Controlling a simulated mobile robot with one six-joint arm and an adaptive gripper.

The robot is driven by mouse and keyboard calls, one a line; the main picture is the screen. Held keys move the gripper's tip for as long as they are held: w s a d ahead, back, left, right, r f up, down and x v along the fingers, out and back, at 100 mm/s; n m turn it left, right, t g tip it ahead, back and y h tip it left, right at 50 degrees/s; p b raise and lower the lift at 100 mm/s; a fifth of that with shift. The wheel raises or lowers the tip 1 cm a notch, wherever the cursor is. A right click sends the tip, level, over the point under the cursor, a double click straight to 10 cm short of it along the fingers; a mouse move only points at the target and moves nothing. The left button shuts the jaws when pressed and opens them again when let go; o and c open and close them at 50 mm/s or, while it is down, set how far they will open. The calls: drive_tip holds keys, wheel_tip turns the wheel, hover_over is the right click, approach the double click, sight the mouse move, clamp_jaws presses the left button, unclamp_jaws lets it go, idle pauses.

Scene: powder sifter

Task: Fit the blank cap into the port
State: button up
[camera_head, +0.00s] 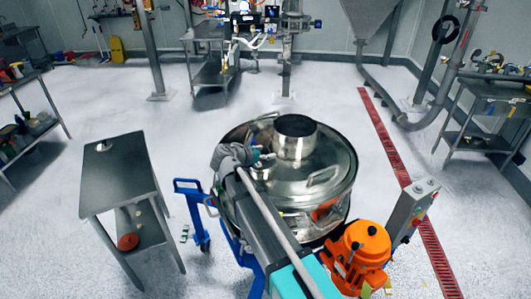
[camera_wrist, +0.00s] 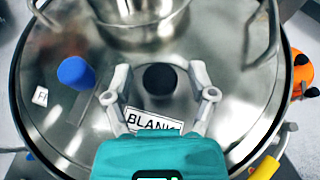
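A dark round fitting (camera_wrist: 160,78) stands on the steel lid (camera_wrist: 55,120) in the wrist view, just beyond a white label reading BLANK (camera_wrist: 152,122). I cannot tell whether it is the blank cap or the dark mouth of the port. My gripper (camera_wrist: 160,69) is open, its two grey fingers on either side of this fitting with a gap at each side. A blue round cap (camera_wrist: 76,73) is to the left, by a partly seen label (camera_wrist: 41,96). In the head view, my gripper (camera_head: 264,156) is over the sifter lid (camera_head: 330,165); the fitting is hidden there.
A wide steel inlet collar (camera_head: 296,140) rises from the lid beyond my gripper. A lid handle (camera_wrist: 262,40) is at the right. An orange motor (camera_head: 360,246) and a control box (camera_head: 412,205) stand at right. A steel table (camera_head: 120,172) is at left, with floor between.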

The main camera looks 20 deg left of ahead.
drive_tip(key=shift+r, duration=0.15)
drive_tip(key=shift+s+a+r+p, duration=0.1)
drive_tip(key=shift+s+r+p, duration=0.1)
drive_tip(key=shift+p, duration=0.1)
drive_tip(key=p+v, duration=0.4)
drive_tip(key=v, duration=0.7)
drive_tip(key=shift+s, duration=0.25)
drive_tip(key=shift+a+f, duration=0.1)
idle(0.4)
drive_tip(key=w+d+f+m+g, duration=0.1)
drive_tip(key=d+f+m+g, duration=0.45)
drive_tip(key=d, duration=0.75)
drive_tip(key=w+d+f+m+g, duration=0.2)
drive_tip(key=d+m, duration=0.6)
drive_tip(key=d, duration=0.6)
drive_tip(key=s+d+f+m+g+y, duration=0.2)
drive_tip(key=s+d+m, duration=0.3)
drive_tip(key=d+m, duration=0.3)
drive_tip(key=s+d+f+m+g+y, duration=0.2)
drive_tip(key=s+d+m+y, duration=0.2)
drive_tip(key=d+m, duration=0.5)
drive_tip(key=s+d, duration=0.1)
drive_tip(key=d, duration=0.2)
drive_tip(key=shift+s+d, duration=0.2)
drive_tip(key=shift+s, duration=0.05)
